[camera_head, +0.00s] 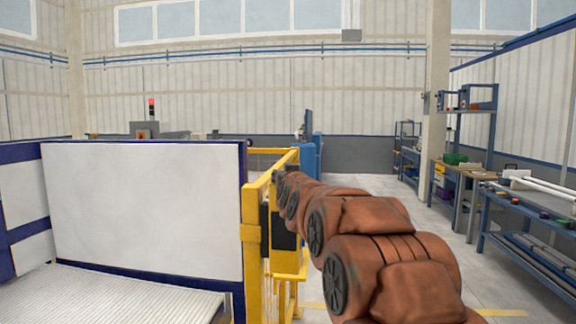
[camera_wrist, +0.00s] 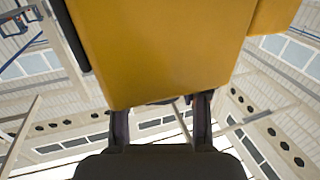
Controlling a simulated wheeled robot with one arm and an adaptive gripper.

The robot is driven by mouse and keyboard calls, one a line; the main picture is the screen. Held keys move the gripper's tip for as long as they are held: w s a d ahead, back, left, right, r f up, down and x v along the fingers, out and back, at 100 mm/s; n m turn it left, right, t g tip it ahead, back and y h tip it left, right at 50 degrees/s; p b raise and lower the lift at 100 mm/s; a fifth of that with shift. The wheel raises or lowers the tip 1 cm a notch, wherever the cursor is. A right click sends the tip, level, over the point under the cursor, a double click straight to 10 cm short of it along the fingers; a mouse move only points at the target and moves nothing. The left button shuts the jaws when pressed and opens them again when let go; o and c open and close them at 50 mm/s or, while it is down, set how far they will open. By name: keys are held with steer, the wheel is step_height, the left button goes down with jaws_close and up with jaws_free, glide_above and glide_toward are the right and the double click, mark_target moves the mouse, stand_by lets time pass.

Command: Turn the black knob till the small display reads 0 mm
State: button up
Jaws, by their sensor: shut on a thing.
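A yellow housing (camera_wrist: 165,45) fills the top of the wrist view. My gripper (camera_wrist: 162,104) reaches up to its lower edge, one dark finger on each side. The fingertips go out of sight behind that edge. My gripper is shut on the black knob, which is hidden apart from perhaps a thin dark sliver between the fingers. In the head view my arm reaches forward to the yellow frame, and its far end covers the place of contact. No display reading can be made out in either view.
A yellow frame (camera_head: 252,232) with dark panels stands left of my arm. A large white panel (camera_head: 145,210) and a ribbed light surface (camera_head: 120,298) lie further left. A blue workbench (camera_head: 530,215) stands at the right. Grey floor (camera_head: 440,222) is clear between.

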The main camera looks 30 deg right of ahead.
steer(key=h+p, duration=0.1)
steer(key=p, duration=0.2)
steer(key=shift+r+m+g, duration=0.3)
steer(key=shift+m, duration=0.1)
steer(key=shift+m+g+h+p, duration=0.35)
steer(key=shift+h+p, duration=0.25)
steer(key=shift+p, duration=0.55)
steer(key=shift+f+m+g+h+p, duration=0.25)
steer(key=shift+m+h+p, duration=0.15)
steer(key=shift+p, duration=0.65)
steer(key=o, duration=1.2)
steer(key=shift+c, duration=0.2)
steer(key=shift+s, duration=0.1)
steer(key=shift+s+a, duration=0.15)
steer(key=shift+a, duration=0.05)
steer(key=v, duration=1.1)
steer(key=shift+s, duration=0.2)
